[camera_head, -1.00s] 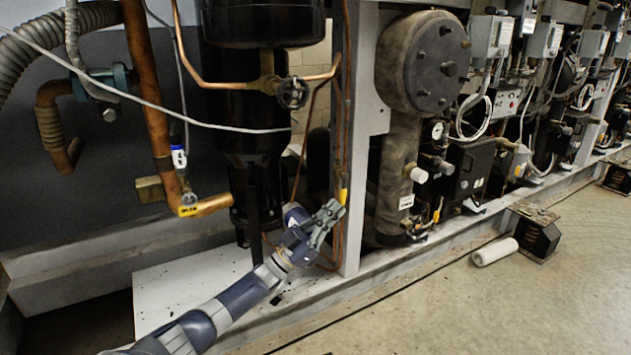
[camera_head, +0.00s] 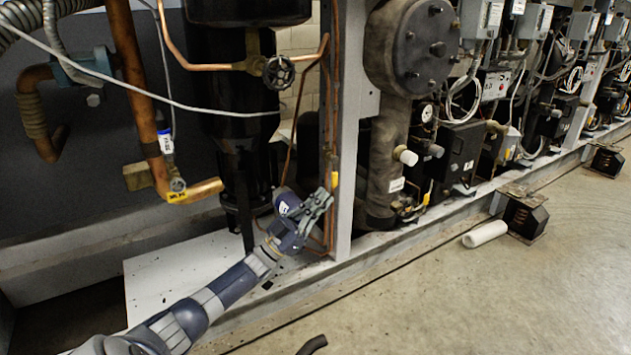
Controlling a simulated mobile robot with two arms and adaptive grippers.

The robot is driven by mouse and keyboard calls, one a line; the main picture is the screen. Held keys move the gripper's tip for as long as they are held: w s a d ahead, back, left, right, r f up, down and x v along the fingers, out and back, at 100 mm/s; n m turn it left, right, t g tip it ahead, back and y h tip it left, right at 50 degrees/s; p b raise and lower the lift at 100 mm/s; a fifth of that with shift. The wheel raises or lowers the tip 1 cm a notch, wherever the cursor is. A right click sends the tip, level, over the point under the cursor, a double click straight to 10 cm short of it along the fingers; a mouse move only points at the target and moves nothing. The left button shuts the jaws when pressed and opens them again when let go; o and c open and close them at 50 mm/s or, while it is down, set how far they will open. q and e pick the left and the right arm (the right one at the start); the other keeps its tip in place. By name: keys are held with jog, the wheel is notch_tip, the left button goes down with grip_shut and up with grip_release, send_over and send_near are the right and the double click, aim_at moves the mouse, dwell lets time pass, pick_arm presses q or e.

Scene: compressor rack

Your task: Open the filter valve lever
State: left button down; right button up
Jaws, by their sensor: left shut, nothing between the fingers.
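A small yellow lever (camera_head: 334,180) sits on a thin copper line beside the grey upright post; I take it as the filter valve lever. My left gripper (camera_head: 322,200) is shut and empty, with its fingertips just below and left of the yellow lever. I cannot tell whether they touch it. The gripper hides part of the copper line behind it. My right gripper is not in view.
The grey post (camera_head: 348,130) stands just right of the gripper. A black vessel (camera_head: 232,80) with a round handwheel (camera_head: 279,72) is above left. A white roll (camera_head: 485,234) and a dark block (camera_head: 526,218) lie on the otherwise mostly open floor.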

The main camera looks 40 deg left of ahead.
pick_arm(q)
jog(key=v, duration=1)
jog(key=shift+f, duration=0.2)
jog(key=shift+s, duration=0.1)
